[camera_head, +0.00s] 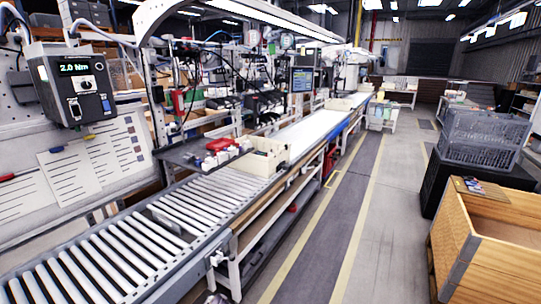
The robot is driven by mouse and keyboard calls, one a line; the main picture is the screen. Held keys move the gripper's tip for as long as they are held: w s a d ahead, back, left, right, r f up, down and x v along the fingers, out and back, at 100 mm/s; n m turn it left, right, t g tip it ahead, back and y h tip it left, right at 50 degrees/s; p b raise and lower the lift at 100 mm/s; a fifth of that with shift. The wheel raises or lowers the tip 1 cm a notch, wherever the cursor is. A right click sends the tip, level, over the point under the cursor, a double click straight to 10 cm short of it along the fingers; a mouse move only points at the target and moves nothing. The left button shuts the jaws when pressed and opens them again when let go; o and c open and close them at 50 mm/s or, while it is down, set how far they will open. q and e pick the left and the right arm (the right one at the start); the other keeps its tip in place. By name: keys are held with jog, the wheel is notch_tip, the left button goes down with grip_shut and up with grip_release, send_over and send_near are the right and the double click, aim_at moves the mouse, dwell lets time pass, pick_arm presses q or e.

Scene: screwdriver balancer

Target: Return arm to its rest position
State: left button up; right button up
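Neither of my grippers shows in the head view, and I cannot make out either of my arms. A grey control box (76,84) with a green "2.0 Nm" display is mounted on the panel at the upper left. A hanging screwdriver cannot be picked out for certain among the cables and fixtures over the line.
A roller conveyor (130,240) runs from the lower left towards a white belt (310,130). A beige bin (257,160) stands beside a dark tray (185,155) with red and white items. A wooden crate (495,265) and grey crates (480,140) stand right. The aisle between is clear.

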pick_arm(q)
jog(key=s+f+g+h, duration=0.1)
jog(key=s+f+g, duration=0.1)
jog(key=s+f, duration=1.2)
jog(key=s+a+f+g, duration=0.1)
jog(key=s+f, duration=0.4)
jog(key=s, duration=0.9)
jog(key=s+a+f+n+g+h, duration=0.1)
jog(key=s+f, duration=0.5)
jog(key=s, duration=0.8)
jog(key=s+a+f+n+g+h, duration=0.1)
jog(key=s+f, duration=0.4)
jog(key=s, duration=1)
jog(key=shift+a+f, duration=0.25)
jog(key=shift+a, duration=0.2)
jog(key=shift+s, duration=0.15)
